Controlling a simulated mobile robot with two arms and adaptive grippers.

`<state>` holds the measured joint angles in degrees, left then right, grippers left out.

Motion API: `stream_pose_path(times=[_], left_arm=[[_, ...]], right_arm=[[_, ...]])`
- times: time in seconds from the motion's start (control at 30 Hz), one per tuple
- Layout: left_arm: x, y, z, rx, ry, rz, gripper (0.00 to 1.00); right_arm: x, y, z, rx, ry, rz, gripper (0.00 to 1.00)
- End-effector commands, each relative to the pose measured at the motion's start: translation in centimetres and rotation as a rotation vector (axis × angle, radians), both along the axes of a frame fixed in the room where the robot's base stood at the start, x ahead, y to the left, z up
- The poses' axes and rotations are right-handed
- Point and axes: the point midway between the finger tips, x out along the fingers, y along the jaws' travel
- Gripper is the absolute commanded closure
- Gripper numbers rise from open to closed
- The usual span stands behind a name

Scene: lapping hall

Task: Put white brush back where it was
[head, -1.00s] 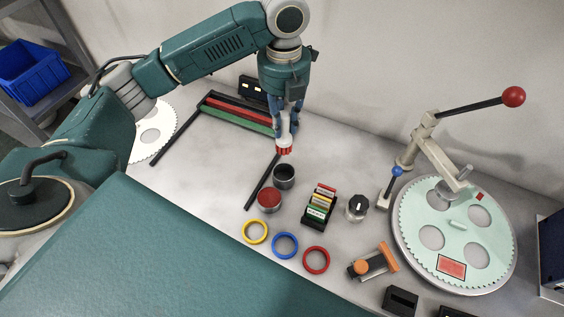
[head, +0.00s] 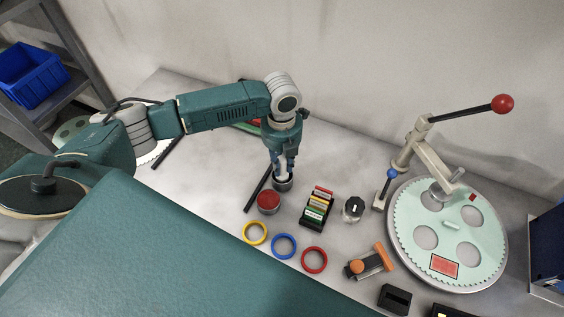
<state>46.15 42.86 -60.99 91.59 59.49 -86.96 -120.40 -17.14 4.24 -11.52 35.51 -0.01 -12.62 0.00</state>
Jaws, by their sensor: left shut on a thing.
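My left gripper (head: 283,165) points down and is shut on the white brush (head: 283,178). Only a little of the brush's white body shows between and below the fingers. Its red bristles are hidden now. The brush is upright over or in the dark round cup (head: 283,187), and its lower end appears to be inside the rim. I cannot tell if it touches the cup's bottom. My right gripper is not in view.
A red-topped round tin (head: 268,201) stands close at the cup's front left. A black rack of coloured pieces (head: 317,208) is to the right. Yellow (head: 255,232), blue (head: 284,246) and red (head: 314,260) rings lie in front. A lever press (head: 405,150) stands farther right.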

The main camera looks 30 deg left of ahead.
Motion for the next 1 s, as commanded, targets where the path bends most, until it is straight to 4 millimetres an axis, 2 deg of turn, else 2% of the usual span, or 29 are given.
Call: stream_pose_path(times=[0.27, 0.3, 0.4, 0.77, 0.87, 1.0], left_arm=[[0.0, 0.0, -0.3, 0.000, 0.001, 0.000, 1.00], [0.0, 0.0, -0.3, 0.000, 0.000, 0.000, 0.74], [0.0, 0.0, -0.3, 0.000, 0.001, 0.000, 0.59], [0.1, 0.0, 0.3, 0.000, -0.002, 0.001, 0.59], [0.2, 0.0, 1.6, -0.002, -0.005, 0.000, 0.59], [0.2, 0.0, 4.4, -0.001, -0.006, 0.000, 0.59]], right_arm=[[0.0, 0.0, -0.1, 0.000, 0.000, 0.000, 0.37], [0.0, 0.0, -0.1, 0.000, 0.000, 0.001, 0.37], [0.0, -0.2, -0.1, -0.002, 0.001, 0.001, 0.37], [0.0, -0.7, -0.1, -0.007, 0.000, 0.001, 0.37], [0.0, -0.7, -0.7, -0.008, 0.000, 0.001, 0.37], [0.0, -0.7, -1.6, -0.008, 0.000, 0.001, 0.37]])
